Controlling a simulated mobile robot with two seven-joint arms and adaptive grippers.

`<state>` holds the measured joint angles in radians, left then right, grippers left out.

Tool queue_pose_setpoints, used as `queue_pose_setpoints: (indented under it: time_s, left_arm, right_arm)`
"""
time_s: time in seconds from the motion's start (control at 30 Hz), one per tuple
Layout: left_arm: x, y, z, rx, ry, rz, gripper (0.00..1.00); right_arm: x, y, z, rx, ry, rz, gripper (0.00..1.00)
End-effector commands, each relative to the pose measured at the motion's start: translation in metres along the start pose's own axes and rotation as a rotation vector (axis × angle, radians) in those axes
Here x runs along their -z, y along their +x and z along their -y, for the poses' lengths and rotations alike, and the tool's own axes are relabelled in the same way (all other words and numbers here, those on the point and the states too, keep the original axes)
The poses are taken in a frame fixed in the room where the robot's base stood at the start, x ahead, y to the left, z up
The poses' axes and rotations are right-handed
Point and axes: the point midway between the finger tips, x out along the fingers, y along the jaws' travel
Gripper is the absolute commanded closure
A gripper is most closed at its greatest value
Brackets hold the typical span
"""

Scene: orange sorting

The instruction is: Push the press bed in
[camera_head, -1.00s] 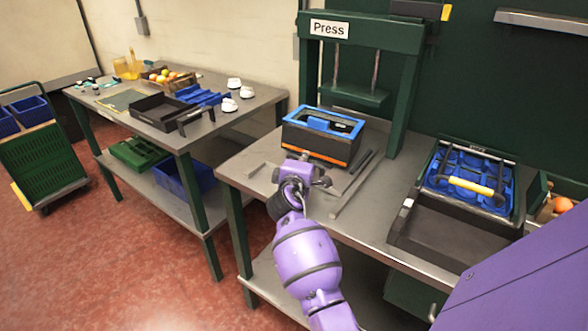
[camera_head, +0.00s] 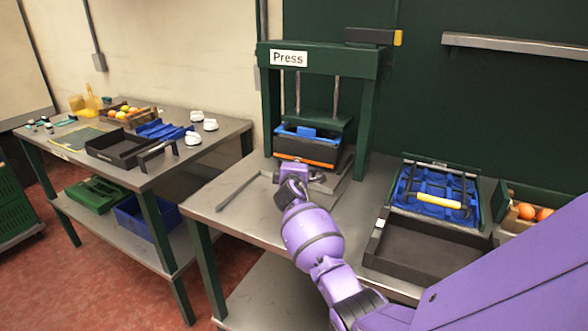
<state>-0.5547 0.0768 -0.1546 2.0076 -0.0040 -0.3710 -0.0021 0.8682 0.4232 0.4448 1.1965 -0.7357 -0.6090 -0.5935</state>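The press bed (camera_head: 307,151) is a dark box with an orange stripe along its front and blue edges on top. It sits on the table between the green posts of the press (camera_head: 322,62), beneath the raised green press plate (camera_head: 315,122). My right gripper (camera_head: 300,172) is at the bed's front side, low over the table. It looks close to or touching the front face; exact contact is unclear. Its fingers are mostly hidden by its own body. My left gripper is not in view.
A thin metal rail (camera_head: 238,192) lies on the table left of my gripper. A side table (camera_head: 225,132) stands left.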

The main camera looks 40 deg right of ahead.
Motion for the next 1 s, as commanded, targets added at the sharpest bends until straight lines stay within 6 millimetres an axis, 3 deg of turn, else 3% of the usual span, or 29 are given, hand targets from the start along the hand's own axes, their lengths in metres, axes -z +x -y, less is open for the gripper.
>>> queue_pose_setpoints:
  time_s: [0.27, 0.3, 0.43, 0.77, 1.0]
  left_arm:
    - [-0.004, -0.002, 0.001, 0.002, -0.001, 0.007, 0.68]
    - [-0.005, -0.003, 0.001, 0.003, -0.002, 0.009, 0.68]
    - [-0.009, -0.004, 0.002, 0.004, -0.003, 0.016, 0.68]
    - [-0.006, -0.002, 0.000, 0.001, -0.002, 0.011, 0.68]
    - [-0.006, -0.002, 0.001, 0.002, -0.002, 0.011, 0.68]
  right_arm:
    - [-0.001, 0.001, -0.008, -0.011, 0.006, 0.000, 1.00]
    - [-0.001, 0.001, -0.008, -0.011, 0.006, 0.000, 0.85]
    - [-0.001, 0.001, -0.008, -0.010, 0.005, 0.000, 0.70]
    - [-0.001, -0.001, -0.004, -0.006, 0.001, 0.000, 0.70]
    - [-0.001, -0.026, -0.003, -0.006, 0.002, -0.001, 0.70]
